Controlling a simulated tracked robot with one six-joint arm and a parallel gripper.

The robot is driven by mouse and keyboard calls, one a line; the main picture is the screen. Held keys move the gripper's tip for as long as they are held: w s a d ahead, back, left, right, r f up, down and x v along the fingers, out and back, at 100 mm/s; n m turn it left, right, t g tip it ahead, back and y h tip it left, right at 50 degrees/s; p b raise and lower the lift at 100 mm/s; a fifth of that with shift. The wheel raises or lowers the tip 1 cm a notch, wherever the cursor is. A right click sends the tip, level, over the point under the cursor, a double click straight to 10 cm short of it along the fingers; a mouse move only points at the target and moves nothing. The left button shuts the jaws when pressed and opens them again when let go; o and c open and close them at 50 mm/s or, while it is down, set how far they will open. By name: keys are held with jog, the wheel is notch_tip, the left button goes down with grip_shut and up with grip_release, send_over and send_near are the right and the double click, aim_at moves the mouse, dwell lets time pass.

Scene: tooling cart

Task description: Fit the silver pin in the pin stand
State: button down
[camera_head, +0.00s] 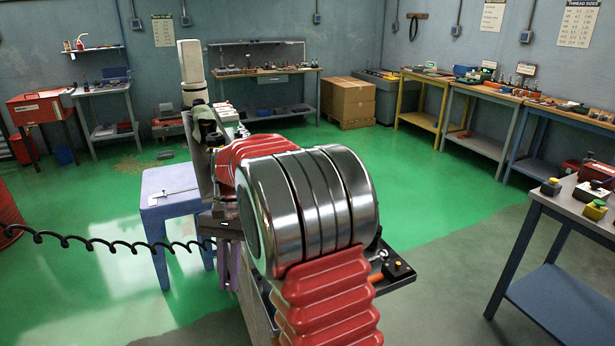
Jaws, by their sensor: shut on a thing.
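I cannot make out the silver pin or the pin stand. My own arm, with its large polished metal joint and red ribbed sleeve, fills the middle of the view and hides much of the cart (398,284) behind it. My gripper does not show; what it holds cannot be seen. The cart's dark top shows only at the right of my arm.
A pale blue table (162,206) stands at the left. A grey-topped bench (580,207) stands at the right. Cardboard boxes (348,98) are at the back. Green floor lies open between.

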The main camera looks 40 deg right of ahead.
jog(key=w+a+f+n+g+h, duration=0.1)
jog(key=w+a+f+n+h, duration=0.2)
jog(key=w+a+f+n, duration=0.4)
notch_tip(320, 180, down, 3)
jog(key=a+n, duration=0.1)
jog(key=n, duration=0.1)
jog(key=shift+w+n+g, duration=0.15)
jog(key=shift+n+g, duration=0.25)
jog(key=shift+a+f, duration=0.1)
